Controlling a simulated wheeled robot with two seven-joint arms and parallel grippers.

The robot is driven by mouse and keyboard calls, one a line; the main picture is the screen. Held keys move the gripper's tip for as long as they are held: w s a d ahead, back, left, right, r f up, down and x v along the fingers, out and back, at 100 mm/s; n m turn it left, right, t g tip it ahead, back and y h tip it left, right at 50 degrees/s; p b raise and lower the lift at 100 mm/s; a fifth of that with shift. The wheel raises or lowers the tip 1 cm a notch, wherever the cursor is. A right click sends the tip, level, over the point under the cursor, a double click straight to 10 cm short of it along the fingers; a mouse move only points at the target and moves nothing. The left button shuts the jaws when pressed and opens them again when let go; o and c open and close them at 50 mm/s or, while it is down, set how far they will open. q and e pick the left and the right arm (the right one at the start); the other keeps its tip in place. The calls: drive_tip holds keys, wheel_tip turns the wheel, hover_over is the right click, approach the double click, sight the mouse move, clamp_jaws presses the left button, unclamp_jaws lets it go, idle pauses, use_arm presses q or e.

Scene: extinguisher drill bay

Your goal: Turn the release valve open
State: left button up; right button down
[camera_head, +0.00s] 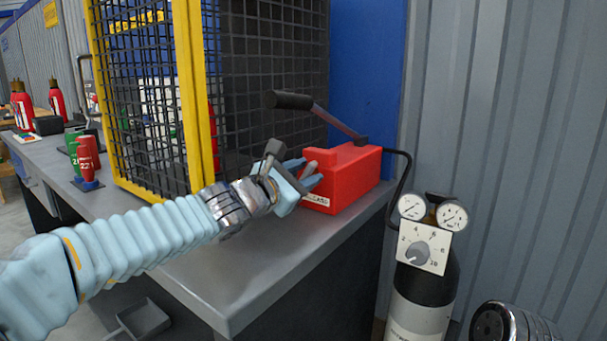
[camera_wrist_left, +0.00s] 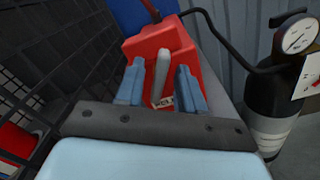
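The red pump box (camera_head: 345,178) stands at the right end of the grey bench, with a black-gripped pump handle (camera_head: 290,100) sloping up to the left. The release valve shows as a short grey lever (camera_wrist_left: 162,72) on the box's near face, above a partly hidden white label (camera_wrist_left: 163,102). My left gripper (camera_head: 307,174) is at that face. In the left wrist view its blue fingers (camera_wrist_left: 158,86) are open, one on each side of the lever, with gaps visible on both sides.
A yellow-framed mesh cage (camera_head: 190,95) stands on the bench (camera_head: 250,285) left of the box. A black hose runs from the box towards a black cylinder (camera_head: 425,290) with gauges and a dial. Red and green canisters stand at the left.

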use_arm(q)
clamp_jaws()
drive_tip(key=n, duration=0.3)
drive_tip(key=shift+w+a+n+b, duration=0.1)
drive_tip(key=shift+n+b, duration=0.2)
drive_tip(key=shift+b, duration=0.1)
drive_tip(key=shift+n, duration=1.4)
unclamp_jaws()
